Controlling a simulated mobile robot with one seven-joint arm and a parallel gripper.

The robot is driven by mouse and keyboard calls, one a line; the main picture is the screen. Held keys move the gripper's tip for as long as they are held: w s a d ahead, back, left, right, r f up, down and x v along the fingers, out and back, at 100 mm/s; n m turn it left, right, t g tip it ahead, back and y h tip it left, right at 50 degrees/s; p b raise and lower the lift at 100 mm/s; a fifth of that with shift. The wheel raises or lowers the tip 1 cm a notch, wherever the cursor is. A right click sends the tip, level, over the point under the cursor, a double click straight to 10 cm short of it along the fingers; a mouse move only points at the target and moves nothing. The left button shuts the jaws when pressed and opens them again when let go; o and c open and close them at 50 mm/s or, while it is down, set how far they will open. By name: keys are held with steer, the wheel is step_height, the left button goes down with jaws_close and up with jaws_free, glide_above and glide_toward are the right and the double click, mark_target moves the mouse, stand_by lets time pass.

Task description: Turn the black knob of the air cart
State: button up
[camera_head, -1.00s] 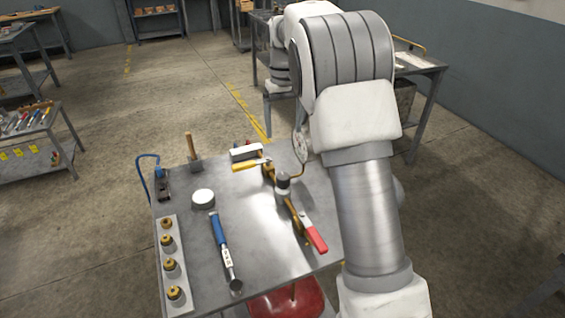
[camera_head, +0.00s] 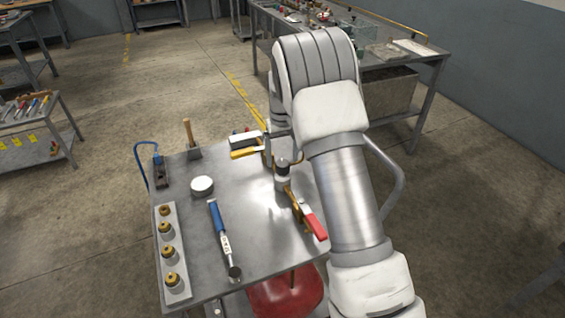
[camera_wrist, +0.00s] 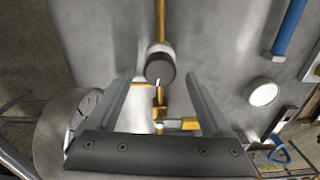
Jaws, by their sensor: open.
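The air cart (camera_head: 255,245) stands in front of me with a metal top. Its black knob (camera_head: 283,164) sits on a pale round body on the brass piping, left of my arm. In the wrist view the knob (camera_wrist: 160,66) is a dark disc. My gripper (camera_wrist: 158,76) is open, with one finger on each side of the knob's place in the picture. I cannot tell how far above the knob the fingertips are, and no contact shows. In the head view my arm hides most of the gripper.
A red-handled valve (camera_head: 312,222) and a yellow-handled one (camera_head: 245,152) flank the knob on the piping. A round gauge (camera_wrist: 68,130) is close to my gripper's left side. A blue-handled tool (camera_head: 219,232), white puck (camera_head: 202,185) and brass fittings (camera_head: 166,228) lie left.

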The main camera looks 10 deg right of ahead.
steer(key=shift+f, duration=1.1)
jaws_close()
steer(key=shift+m, duration=0.7)
jaws_free()
steer(key=shift+r, duration=0.1)
